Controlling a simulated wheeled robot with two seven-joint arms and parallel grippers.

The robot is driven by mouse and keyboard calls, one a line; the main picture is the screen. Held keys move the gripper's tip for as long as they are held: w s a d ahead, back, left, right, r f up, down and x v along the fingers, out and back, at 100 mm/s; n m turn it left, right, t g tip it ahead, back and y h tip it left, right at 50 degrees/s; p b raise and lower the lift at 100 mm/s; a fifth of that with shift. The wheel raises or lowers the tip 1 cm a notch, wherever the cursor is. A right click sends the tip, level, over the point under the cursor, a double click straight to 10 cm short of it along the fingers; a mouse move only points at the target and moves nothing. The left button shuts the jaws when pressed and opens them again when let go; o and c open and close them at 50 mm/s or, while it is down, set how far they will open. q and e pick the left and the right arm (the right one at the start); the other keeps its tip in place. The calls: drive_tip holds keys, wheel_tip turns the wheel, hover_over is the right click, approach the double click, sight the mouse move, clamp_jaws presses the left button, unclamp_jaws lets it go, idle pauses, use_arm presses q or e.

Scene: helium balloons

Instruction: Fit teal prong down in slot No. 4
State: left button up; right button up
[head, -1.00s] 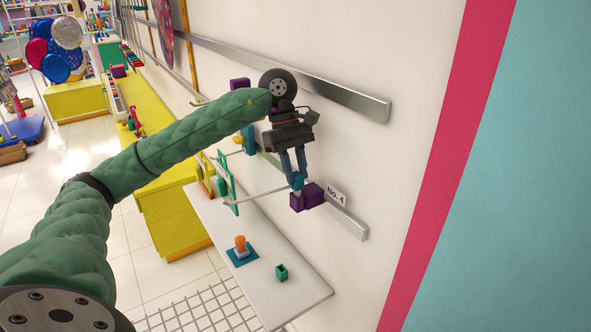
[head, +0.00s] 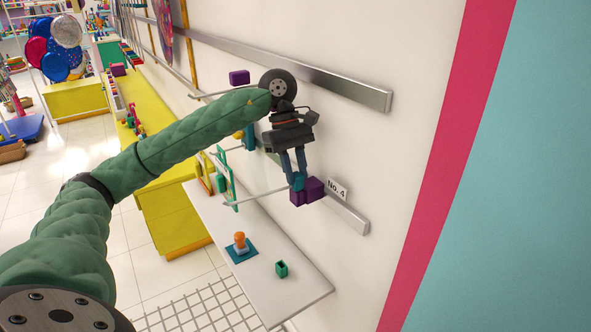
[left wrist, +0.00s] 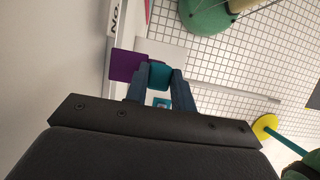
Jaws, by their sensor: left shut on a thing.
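My left gripper (head: 297,181) is shut on the teal prong (head: 298,184), gripping its teal block end. A thin pale rod runs from that block out to the left, over the white shelf. The purple slot block (head: 314,188) sits on the lower wall rail beside the No. 4 label (head: 337,190). The teal block overlaps the purple block's left part; whether it sits inside the slot is hidden. In the left wrist view the teal block (left wrist: 159,75) is between the fingers, right beside the purple block (left wrist: 124,66). My right gripper is out of view.
A white shelf (head: 262,270) below carries an orange-topped piece (head: 240,242) and a small green holder (head: 281,269). Other rods and hanging green frames (head: 224,178) stand left along the rail (head: 352,217). Another purple block (head: 239,77) is farther up the wall.

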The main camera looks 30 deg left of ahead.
use_arm(q)
drive_tip(key=shift+f, duration=0.1)
drive_tip(key=o, duration=1.1)
drive_tip(key=shift+p+v, duration=0.95)
drive_tip(key=shift+v, duration=3.1)
